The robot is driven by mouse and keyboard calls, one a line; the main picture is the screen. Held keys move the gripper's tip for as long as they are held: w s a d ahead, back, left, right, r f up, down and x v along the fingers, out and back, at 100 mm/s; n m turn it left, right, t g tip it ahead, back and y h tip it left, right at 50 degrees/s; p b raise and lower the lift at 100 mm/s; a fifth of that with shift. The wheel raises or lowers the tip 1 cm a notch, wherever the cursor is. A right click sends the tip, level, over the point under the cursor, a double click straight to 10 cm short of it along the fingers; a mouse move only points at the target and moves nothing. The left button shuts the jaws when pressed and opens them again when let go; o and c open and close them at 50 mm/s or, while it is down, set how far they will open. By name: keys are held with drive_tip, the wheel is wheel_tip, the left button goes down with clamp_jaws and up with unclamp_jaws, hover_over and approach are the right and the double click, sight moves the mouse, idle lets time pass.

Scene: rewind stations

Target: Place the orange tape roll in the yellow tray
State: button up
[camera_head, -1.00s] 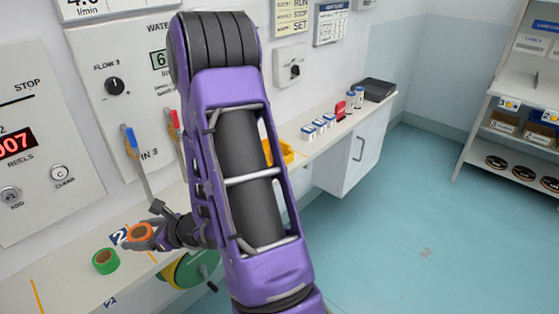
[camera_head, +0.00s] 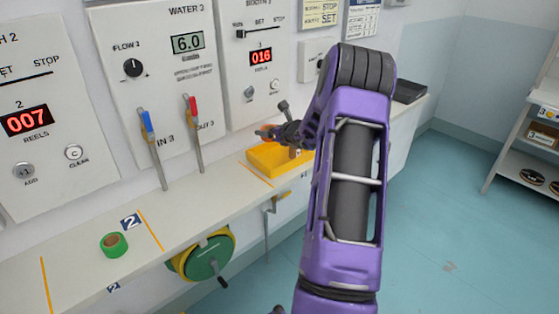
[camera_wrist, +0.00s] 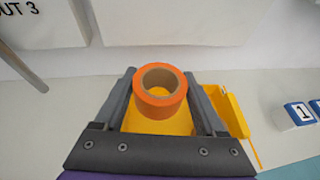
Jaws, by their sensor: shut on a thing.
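The orange tape roll (camera_wrist: 160,108) is held between the two fingers of my gripper (camera_wrist: 160,95) in the wrist view. In the head view my gripper (camera_head: 268,133) is above the left part of the yellow tray (camera_head: 262,164), with a bit of the orange roll (camera_head: 264,131) showing at the fingertips. The wrist view shows the yellow tray (camera_wrist: 232,112) below and behind the roll. The roll appears raised above the tray. My arm hides the tray's right end in the head view.
A green tape roll (camera_head: 114,245) lies on the bench (camera_head: 185,205) at the left. Hose valves with a blue handle (camera_head: 147,122) and a red handle (camera_head: 193,106) stand behind the bench. A green and yellow reel (camera_head: 206,258) hangs at the front edge.

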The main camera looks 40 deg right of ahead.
sight(271, 162)
drive_tip(key=f, duration=0.6)
drive_tip(key=f+b, duration=0.1)
drive_tip(key=f, duration=0.2)
drive_tip(key=shift+d+f, duration=0.25)
drive_tip(key=shift+f, duration=0.1)
drive_tip(key=shift+f, duration=0.2)
drive_tip(key=o, duration=1.1)
drive_tip(key=shift+r, duration=0.25)
drive_tip(key=v, duration=1.2)
drive_tip(key=shift+f, duration=0.1)
